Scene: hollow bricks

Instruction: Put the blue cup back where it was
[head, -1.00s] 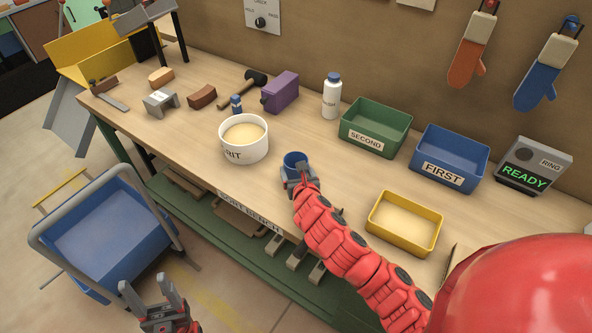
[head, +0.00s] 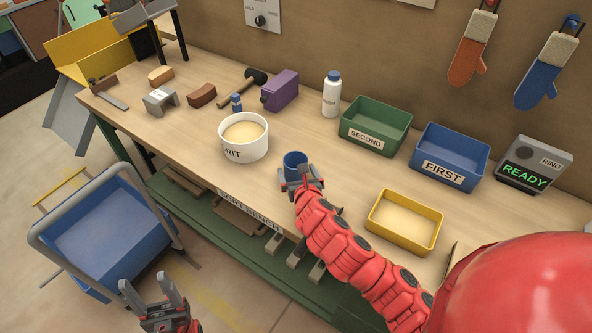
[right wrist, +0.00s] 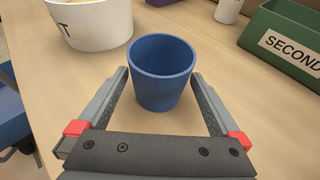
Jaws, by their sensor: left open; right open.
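The blue cup (head: 295,160) stands upright on the bench near its front edge, right of the white grit tub (head: 243,150). In the right wrist view the cup (right wrist: 161,74) stands between and just beyond the open fingers. My right gripper (head: 300,178) is open at the cup's near side, with gaps visible between the fingers and the cup in the wrist view (right wrist: 165,100). My left gripper (head: 154,292) is open and empty, low in the head view, off the bench and near the blue cart.
A yellow tray (head: 405,220) lies right of my right arm. The green SECOND bin (head: 376,142), blue FIRST bin (head: 450,176) and white bottle (head: 331,95) stand behind. A blue cart (head: 105,235) is at left. Bench around the cup is clear.

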